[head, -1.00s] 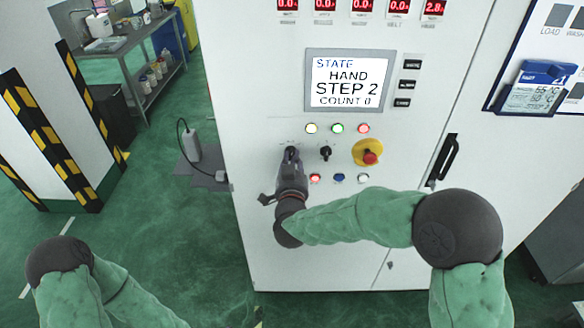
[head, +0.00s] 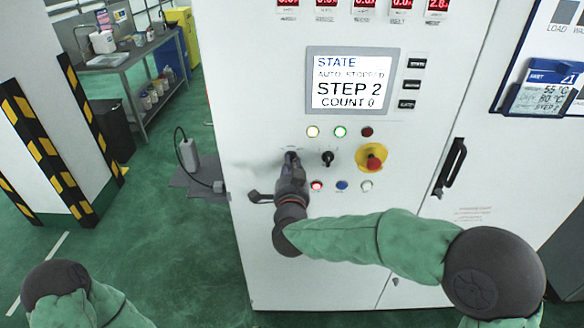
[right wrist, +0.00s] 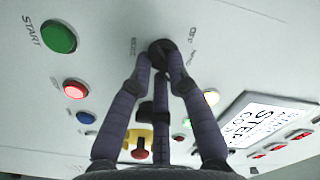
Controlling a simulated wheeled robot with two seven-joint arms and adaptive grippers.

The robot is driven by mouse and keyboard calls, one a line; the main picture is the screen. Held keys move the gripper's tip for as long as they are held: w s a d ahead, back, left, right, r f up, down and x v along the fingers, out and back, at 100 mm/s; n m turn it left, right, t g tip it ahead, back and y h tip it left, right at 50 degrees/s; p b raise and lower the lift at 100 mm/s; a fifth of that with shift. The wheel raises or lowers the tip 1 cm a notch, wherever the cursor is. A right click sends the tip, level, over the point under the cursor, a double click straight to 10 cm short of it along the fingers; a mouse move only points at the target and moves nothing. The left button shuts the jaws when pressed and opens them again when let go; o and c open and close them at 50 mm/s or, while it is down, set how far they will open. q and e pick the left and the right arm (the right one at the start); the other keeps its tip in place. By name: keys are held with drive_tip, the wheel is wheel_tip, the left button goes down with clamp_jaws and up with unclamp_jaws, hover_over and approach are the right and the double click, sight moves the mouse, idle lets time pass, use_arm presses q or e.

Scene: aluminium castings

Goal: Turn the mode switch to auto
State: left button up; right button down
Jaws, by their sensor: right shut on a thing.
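My right gripper (head: 291,163) is at the white control cabinet, shut on the mode switch. The switch is a dark round knob (right wrist: 160,46) with MODE and OFF lettering beside it in the right wrist view. The fingertips hide most of the knob, so I cannot read its pointer. The display (head: 347,82) reads STATE, AUTO STOPPED, STEP 2, COUNT 0. Only part of my left arm shows at the lower left; its gripper is out of view.
A second black switch (head: 327,158) is just right of my right gripper. A yellow-backed red emergency button (head: 374,160) lies further right. Lamps (head: 340,132) sit above and coloured buttons (head: 342,185) below. A black door handle (head: 450,167) stands out at the right.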

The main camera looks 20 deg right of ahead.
drive_tip(key=c, duration=1.2)
unclamp_jaws()
drive_tip(key=shift+s, duration=0.1)
drive_tip(key=v, duration=1.2)
